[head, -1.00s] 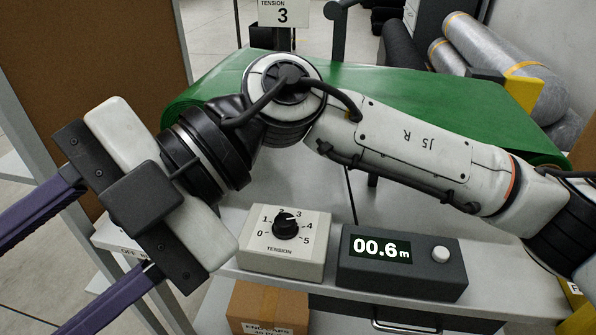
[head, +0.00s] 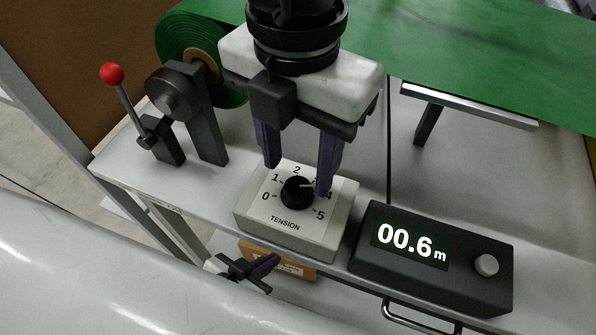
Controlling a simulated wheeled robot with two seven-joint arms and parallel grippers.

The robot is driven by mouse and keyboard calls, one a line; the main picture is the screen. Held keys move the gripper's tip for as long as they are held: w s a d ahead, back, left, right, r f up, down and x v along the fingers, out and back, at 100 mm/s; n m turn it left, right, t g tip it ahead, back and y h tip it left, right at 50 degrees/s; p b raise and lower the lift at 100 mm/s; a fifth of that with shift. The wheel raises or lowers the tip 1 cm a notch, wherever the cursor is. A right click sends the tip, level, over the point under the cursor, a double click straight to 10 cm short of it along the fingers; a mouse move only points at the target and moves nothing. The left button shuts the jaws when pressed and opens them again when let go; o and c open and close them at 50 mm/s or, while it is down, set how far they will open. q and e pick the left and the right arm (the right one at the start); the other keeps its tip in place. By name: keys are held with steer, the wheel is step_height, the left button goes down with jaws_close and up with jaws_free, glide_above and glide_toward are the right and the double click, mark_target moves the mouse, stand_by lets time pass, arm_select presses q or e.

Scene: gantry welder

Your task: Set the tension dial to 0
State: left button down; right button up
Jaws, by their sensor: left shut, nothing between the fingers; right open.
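The tension dial (head: 296,194) is a black knob on a white box (head: 287,244) marked 0 to 5. Its white pointer line aims right, toward the 3 side; a finger partly hides the numerals there. My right gripper (head: 298,178) comes down from above, open. One purple finger is behind and left of the knob, the other at its right, over the 3–4 marks. I cannot tell whether either touches the knob. My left gripper (head: 262,268) is below the box, in front of the shelf edge, shut and empty.
A dark display (head: 432,258) reading 00.6 m stands right of the dial box. A red-ended lever (head: 124,92) and roller bracket stand at the left. A green roll (head: 187,45) lies behind. A cardboard box (head: 300,265) sits below the shelf.

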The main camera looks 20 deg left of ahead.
mark_target(297, 186)
step_height(297, 186, down, 3)
steer(key=shift+f, duration=0.4)
arm_select(q)
steer(key=shift+w+r, duration=0.15)
steer(key=shift+w, duration=0.1)
arm_select(e)
steer(key=c, duration=1)
arm_select(q)
steer(key=shift+w, duration=0.15)
arm_select(e)
steer(key=shift+c, duration=0.2)
